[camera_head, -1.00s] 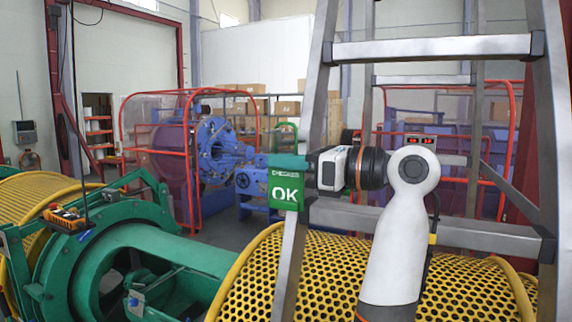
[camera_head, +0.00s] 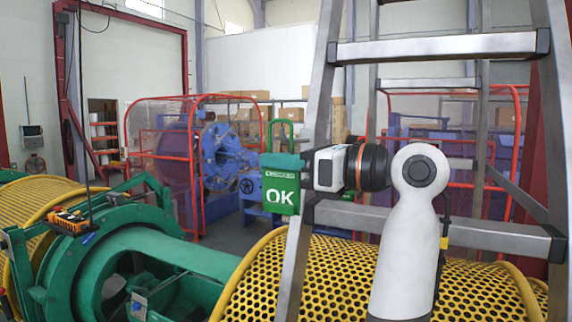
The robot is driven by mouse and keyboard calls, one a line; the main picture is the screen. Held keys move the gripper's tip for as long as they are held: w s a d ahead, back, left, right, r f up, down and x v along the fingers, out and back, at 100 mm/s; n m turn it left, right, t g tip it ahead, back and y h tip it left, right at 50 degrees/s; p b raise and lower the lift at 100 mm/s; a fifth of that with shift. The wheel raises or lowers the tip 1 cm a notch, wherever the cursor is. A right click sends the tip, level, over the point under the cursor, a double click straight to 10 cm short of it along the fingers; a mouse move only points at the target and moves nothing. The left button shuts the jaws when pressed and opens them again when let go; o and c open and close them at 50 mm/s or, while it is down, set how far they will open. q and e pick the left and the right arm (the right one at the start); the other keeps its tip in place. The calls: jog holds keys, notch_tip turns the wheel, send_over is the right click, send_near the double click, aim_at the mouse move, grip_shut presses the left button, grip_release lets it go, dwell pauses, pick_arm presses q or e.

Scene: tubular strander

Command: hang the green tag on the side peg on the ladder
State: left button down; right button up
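The green tag (camera_head: 281,193) with white "OK" lettering and a green loop on top hangs upright in front of the ladder's left rail. The ladder (camera_head: 320,100) is grey metal with flat rungs and fills the right half of the head view. The fingertips are small and partly hidden by the tag. I cannot make out the side peg; the gripper and the tag cover part of the left rail. My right gripper is not in view.
A yellow perforated guard (camera_head: 345,285) lies low behind the ladder. Green machinery (camera_head: 130,255) with an orange control box (camera_head: 68,222) stands at left. A blue machine (camera_head: 222,155) and red-framed guards are farther back. Open air lies left of the tag.

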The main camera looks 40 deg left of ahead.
pick_arm(q)
jog(key=shift+s+d+b, duration=0.3)
jog(key=shift+s+b, duration=0.05)
jog(key=shift+s, duration=0.55)
jog(key=shift+s+d+b, duration=0.3)
jog(key=shift+s+b, duration=0.05)
jog(key=shift+s, duration=0.55)
jog(key=shift+s+d+b, duration=0.3)
jog(key=shift+s+b, duration=0.05)
jog(key=shift+s, duration=0.55)
